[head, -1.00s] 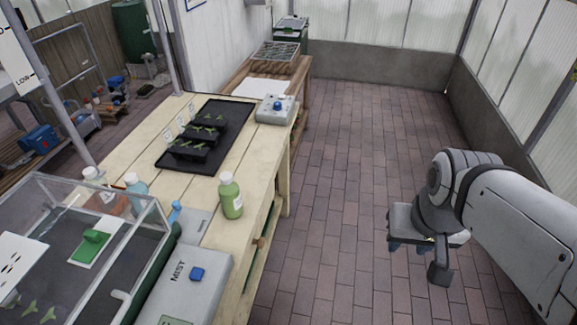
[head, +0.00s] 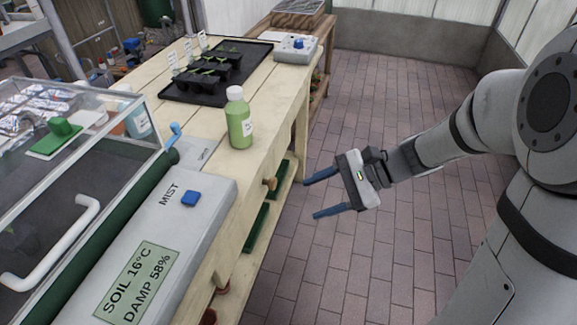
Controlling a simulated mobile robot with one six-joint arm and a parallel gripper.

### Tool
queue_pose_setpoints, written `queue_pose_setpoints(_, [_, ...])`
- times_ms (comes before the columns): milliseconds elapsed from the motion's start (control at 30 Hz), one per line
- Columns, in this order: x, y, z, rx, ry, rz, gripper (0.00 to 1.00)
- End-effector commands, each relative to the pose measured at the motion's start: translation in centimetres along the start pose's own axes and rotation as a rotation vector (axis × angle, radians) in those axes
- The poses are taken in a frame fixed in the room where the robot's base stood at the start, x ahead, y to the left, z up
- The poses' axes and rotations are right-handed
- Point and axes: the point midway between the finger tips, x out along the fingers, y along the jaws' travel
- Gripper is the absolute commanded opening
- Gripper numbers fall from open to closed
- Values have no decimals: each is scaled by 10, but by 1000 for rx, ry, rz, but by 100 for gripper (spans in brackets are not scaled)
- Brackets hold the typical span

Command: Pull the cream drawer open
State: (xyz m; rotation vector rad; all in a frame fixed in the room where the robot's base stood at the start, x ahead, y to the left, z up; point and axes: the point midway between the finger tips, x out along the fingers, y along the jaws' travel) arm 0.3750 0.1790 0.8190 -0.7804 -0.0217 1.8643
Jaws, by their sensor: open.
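The wooden bench (head: 165,120) runs along the left, and its front side shows at a steep angle. A round wooden knob (head: 269,184) sticks out from its pale front below the top. The cream drawer's front is seen too edge-on to make out its outline. My gripper (head: 312,198) is open and empty, with its two blue fingers pointing left toward the bench. It is over the floor, to the right of the knob and apart from it.
A green bottle (head: 239,120) stands near the bench's front edge. A grey mist control box (head: 165,235) and a glass-topped case (head: 85,90) are at the near left. Green trays (head: 256,228) lie on the lower shelf. The brick floor (head: 420,130) is clear.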

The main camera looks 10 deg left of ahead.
Motion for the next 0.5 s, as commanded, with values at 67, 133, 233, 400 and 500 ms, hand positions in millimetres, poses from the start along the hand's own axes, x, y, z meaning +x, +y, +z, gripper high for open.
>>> queue_pose_setpoints(67, [34, -9, -46, 129, -112, -90, 56])
queue_pose_setpoints(133, [50, -23, -71, 227, -199, -170, 56])
queue_pose_setpoints(233, [67, -41, -103, 345, -301, -271, 56])
queue_pose_setpoints(400, [79, -60, -142, 467, -409, -391, 56])
queue_pose_setpoints(500, [82, -66, -151, 497, -437, -423, 56])
